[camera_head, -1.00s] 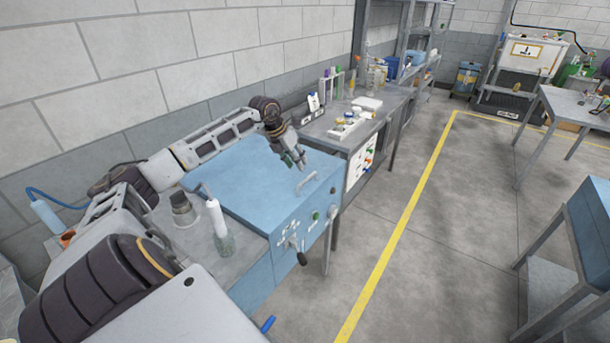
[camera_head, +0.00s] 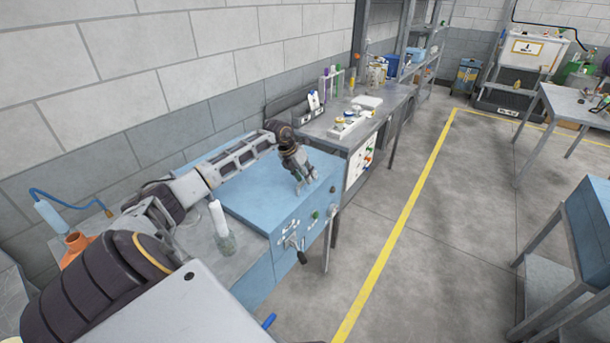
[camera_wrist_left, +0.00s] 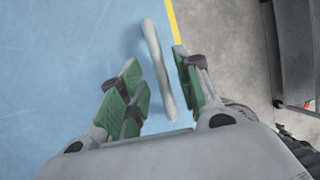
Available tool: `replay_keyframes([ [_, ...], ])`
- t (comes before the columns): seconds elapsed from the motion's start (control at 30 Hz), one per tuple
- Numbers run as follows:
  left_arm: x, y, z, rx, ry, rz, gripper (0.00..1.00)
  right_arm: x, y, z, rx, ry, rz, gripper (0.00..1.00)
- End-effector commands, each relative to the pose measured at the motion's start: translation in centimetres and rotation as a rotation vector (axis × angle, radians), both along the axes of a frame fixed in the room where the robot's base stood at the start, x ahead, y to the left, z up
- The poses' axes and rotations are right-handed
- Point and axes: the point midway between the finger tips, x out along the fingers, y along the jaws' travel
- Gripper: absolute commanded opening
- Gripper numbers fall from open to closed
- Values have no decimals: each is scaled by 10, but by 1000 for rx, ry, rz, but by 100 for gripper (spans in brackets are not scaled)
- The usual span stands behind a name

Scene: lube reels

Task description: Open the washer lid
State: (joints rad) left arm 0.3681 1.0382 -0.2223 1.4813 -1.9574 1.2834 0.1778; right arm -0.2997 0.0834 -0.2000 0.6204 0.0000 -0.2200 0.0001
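The washer (camera_head: 262,250) is a blue box with a flat blue lid (camera_head: 250,190), which lies shut. In the left wrist view the lid (camera_wrist_left: 60,60) fills the left side, and its grey bar handle (camera_wrist_left: 158,62) stands near the lid's edge. My left gripper (camera_head: 303,186) is above the handle in the head view. In the left wrist view the left gripper (camera_wrist_left: 160,88) is open, with green-padded fingers on both sides of the handle's near part. A gap shows between the pads and the handle. My right gripper is not in view.
A white-capped clear bottle (camera_head: 221,225) stands left of the lid. Knobs and a lever (camera_head: 297,250) are on the washer's front. A grey bench (camera_head: 325,128) with small items stands behind. The floor (camera_head: 440,240) on the right is open.

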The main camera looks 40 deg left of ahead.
Motion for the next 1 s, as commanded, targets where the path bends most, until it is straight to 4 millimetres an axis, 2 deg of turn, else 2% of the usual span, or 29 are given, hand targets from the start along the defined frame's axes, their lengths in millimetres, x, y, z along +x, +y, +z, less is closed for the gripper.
replay_keyframes([
  [0.4, 2, -1, -4, 0, 0, -1, 34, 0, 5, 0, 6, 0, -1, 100],
  [0.67, 2, -1, -4, 0, 0, -1, 2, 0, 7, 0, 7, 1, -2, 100],
  [1.0, 2, -1, -3, 0, 0, 0, 0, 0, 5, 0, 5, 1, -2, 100],
])
